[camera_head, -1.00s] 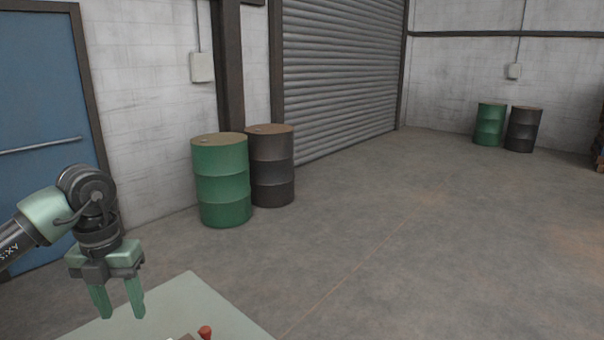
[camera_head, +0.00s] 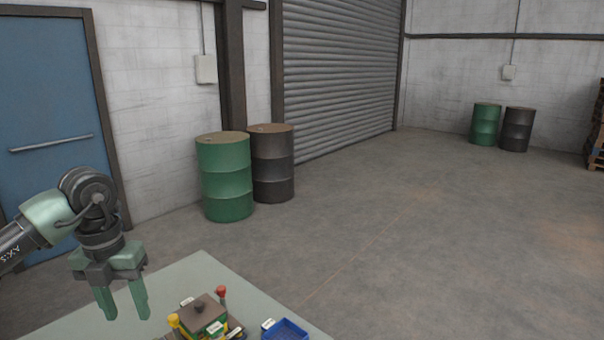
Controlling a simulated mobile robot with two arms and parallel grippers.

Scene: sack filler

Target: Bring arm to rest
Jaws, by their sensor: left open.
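My left gripper (camera_head: 122,302) hangs at the left of the head view with its two green fingers pointing down and apart. It is open and nothing is between the fingers. It is over the left part of a pale green table (camera_head: 190,275), clear of the objects on it. My right gripper is not in view.
On the table are a brown-topped device (camera_head: 203,314) with a red knob (camera_head: 221,291) and a yellow knob (camera_head: 173,320), and a blue tray (camera_head: 286,331). A green drum (camera_head: 226,178) and a dark drum (camera_head: 272,165) stand behind. Open floor lies right.

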